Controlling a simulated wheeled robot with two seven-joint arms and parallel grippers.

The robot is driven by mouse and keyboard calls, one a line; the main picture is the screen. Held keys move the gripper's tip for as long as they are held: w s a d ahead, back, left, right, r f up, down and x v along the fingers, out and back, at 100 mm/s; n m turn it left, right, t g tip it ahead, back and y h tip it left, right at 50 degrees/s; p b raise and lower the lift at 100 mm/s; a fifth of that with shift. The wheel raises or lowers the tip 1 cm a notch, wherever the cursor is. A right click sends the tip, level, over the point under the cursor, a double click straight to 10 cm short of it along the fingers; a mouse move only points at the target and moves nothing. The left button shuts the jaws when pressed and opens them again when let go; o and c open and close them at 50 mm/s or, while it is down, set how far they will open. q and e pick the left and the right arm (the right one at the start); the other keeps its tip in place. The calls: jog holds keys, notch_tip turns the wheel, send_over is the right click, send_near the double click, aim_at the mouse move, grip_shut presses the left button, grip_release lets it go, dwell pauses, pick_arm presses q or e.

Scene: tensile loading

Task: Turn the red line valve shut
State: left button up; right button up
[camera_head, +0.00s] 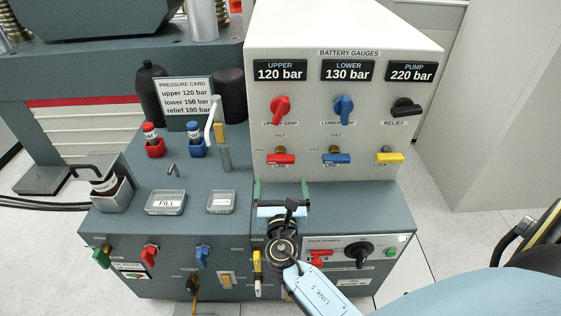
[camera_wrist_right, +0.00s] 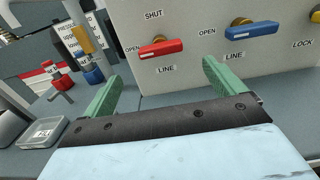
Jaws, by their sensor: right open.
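The red line valve (camera_head: 281,158) is a red lever on a brass stem, low on the white gauge panel. Its lever lies level, with SHUT printed above and OPEN to its left. It also shows in the right wrist view (camera_wrist_right: 161,48). My right gripper (camera_head: 281,188) is open and empty in front of and below the red lever, its two green fingers pointing at the panel. In the right wrist view the lever sits between and beyond the fingertips (camera_wrist_right: 160,75), apart from both. My left gripper is out of view.
A blue line valve (camera_head: 336,158) is just right of the red one, and a yellow lock lever (camera_head: 389,157) is further right. Red (camera_head: 280,108) and blue (camera_head: 344,108) grip knobs sit above. A white-handled lever (camera_head: 213,120) stands left of the panel.

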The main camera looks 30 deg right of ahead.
aim_at(281, 163)
jog(key=b+x, duration=0.2)
jog(key=x, duration=0.7)
jog(key=shift+w+d+f, duration=0.1)
jog(key=shift+w+d, duration=0.05)
jog(key=shift+w, duration=0.2)
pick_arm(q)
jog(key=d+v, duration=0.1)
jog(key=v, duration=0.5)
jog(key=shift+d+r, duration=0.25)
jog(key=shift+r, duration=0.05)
pick_arm(e)
jog(key=shift+w+d, duration=0.3)
jog(key=shift+w, duration=0.15)
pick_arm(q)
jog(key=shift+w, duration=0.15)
pick_arm(e)
jog(key=c, duration=1)
